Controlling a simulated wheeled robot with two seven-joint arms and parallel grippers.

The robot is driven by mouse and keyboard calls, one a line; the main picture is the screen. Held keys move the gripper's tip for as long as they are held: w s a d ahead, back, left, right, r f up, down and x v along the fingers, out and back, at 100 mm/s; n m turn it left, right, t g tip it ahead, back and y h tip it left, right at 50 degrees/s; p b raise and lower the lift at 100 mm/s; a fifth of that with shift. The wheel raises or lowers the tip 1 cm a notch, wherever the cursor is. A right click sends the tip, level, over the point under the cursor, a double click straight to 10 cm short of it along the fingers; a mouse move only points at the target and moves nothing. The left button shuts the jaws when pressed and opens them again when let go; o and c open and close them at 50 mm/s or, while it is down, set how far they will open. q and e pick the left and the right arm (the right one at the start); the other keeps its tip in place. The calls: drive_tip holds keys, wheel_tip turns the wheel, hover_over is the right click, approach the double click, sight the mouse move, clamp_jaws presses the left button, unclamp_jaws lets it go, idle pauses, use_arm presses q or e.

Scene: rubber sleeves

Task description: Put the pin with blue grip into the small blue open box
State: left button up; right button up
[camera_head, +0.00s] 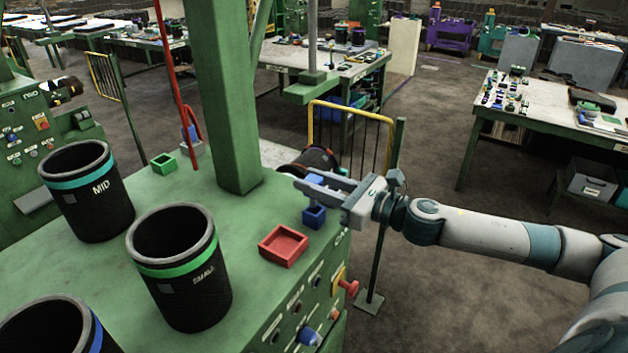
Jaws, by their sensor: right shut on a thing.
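My right gripper (312,184) reaches in from the right, over the right edge of the green machine top. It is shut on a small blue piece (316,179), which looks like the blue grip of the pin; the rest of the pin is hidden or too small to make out. The small blue open box (314,217) stands on the machine top just below the gripper fingers, near the right edge. The fingers are above the box, and whether the pin touches it I cannot tell. My left gripper is not in view.
A red open box (283,246) lies in front of the blue box, and a green open box (164,163) further back left. Black sleeves marked MID (95,205) and SMALL (185,285) stand at left. A green post (225,90) rises behind. A red button (350,287) juts from the front panel.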

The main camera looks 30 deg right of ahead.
sight(314, 216)
drive_tip(key=shift+f+b, duration=1.4)
drive_tip(key=shift+f, duration=0.4)
drive_tip(key=o, duration=1.2)
drive_tip(key=shift+c, duration=0.2)
drive_tip(key=shift+f, duration=0.1)
